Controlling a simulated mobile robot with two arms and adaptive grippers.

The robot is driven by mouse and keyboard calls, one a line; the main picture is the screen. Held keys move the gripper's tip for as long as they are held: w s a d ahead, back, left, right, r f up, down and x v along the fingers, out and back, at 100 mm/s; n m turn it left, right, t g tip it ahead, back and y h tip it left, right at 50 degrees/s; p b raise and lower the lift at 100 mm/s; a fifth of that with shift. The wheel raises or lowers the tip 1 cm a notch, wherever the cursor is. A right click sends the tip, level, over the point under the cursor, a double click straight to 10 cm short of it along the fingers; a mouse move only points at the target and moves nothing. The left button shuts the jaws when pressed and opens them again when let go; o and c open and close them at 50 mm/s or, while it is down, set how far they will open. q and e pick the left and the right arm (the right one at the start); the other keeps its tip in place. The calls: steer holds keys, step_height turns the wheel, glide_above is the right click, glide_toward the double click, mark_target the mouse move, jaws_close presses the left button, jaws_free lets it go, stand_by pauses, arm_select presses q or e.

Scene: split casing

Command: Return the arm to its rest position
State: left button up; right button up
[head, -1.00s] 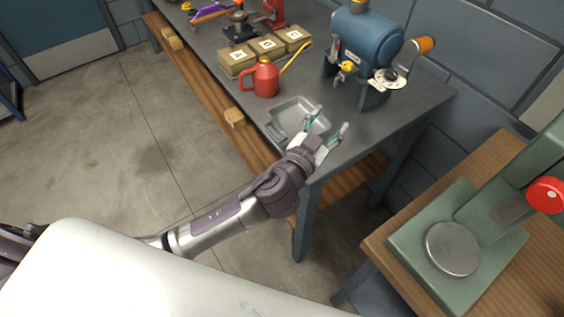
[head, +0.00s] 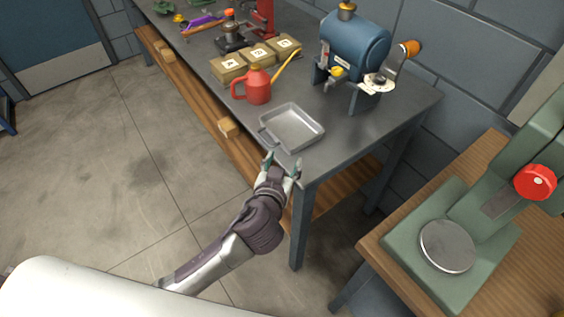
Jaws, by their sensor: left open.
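My left gripper (head: 283,166) is open and empty, in front of the near edge of the dark grey workbench (head: 345,122). Its arm reaches up from the bottom of the head view. The fingertips are close to the near corner of a shallow grey tray (head: 291,127), which looks empty. I cannot tell whether they touch the bench edge. My right gripper is not in view.
A red oil can (head: 257,88), lettered boxes (head: 256,57) and a blue crank machine (head: 356,47) stand on the bench. A green press (head: 450,243) stands on a wooden table at the right. The floor (head: 130,170) at left is clear.

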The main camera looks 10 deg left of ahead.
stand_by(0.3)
arm_select(q)
steer(key=s+a+f+g, duration=0.3)
steer(key=s+a+g, duration=0.1)
steer(key=s, duration=0.4)
steer(key=s+a+f+g, duration=0.3)
steer(key=s+a, duration=0.1)
steer(key=s, duration=0.5)
steer(key=s+a+f+g, duration=0.3)
steer(key=s+a+g, duration=0.1)
steer(key=s, duration=0.4)
step_height(320, 180, down, 28)
steer(key=s+r+m+g, duration=0.1)
steer(key=s, duration=0.1)
steer(key=s+a+f+g, duration=0.1)
steer(key=s+a+f, duration=0.1)
steer(key=s+f, duration=1.3)
steer(key=shift+s+a+y, duration=0.25)
steer(key=shift+s+y, duration=0.05)
steer(key=shift+s, duration=0.1)
